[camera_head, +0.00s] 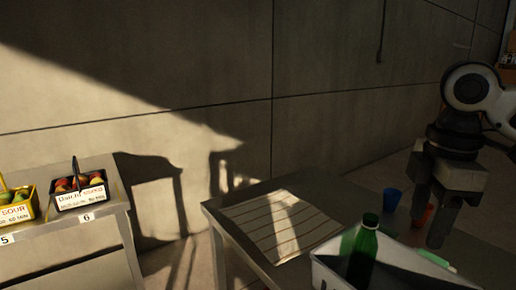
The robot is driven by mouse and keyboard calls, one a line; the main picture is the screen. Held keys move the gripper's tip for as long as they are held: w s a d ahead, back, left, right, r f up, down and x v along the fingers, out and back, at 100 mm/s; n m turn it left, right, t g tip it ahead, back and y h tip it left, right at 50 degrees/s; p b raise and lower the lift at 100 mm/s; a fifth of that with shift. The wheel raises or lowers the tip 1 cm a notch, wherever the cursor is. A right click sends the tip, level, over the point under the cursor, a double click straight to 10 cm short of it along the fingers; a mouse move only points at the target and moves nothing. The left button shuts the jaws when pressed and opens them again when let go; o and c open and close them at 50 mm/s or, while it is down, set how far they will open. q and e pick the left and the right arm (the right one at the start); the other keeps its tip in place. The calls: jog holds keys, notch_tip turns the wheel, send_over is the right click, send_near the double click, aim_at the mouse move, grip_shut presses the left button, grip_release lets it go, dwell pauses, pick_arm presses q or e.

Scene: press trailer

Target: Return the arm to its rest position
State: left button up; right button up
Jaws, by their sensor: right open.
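My right gripper (429,212) hangs at the right of the head view, fingers pointing down, open with nothing between them. It is above the right part of a grey table (232,226). My right arm (470,88) comes in from the right edge. A red cup (423,214) shows behind the gripper fingers, partly hidden by them. A blue cup (391,198) stands just left of the fingers. My left gripper is out of view.
A green bottle (363,250) stands upright at a white box (330,277) on the near side. A striped cloth (282,222) lies flat on the table. At left, a counter (75,240) carries a black fruit basket (80,193) and a yellow one (17,208). A concrete wall stands behind.

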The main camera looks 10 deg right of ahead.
jog(key=w+a+f+m+t+y, duration=0.2)
jog(key=w+a+f+y, duration=0.15)
jog(key=a+f, duration=0.75)
jog(key=w+a+f+m+t+y, duration=0.1)
jog(key=w+a+f+t+y, duration=0.3)
jog(key=a+f, duration=0.75)
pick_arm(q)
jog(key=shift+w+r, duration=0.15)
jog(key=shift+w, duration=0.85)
pick_arm(e)
jog(key=s+d+f+m+t+h, duration=0.1)
jog(key=s+d+f+m, duration=0.3)
jog(key=s+f, duration=0.4)
jog(key=s+d+f+m+t+h, duration=0.2)
jog(key=s+d+f+m+h, duration=0.2)
jog(key=s+f, duration=0.3)
notch_tip(320, 180, down, 4)
jog(key=shift+s+r+m, duration=0.1)
jog(key=shift+s+m, duration=0.3)
jog(key=shift+m, duration=0.1)
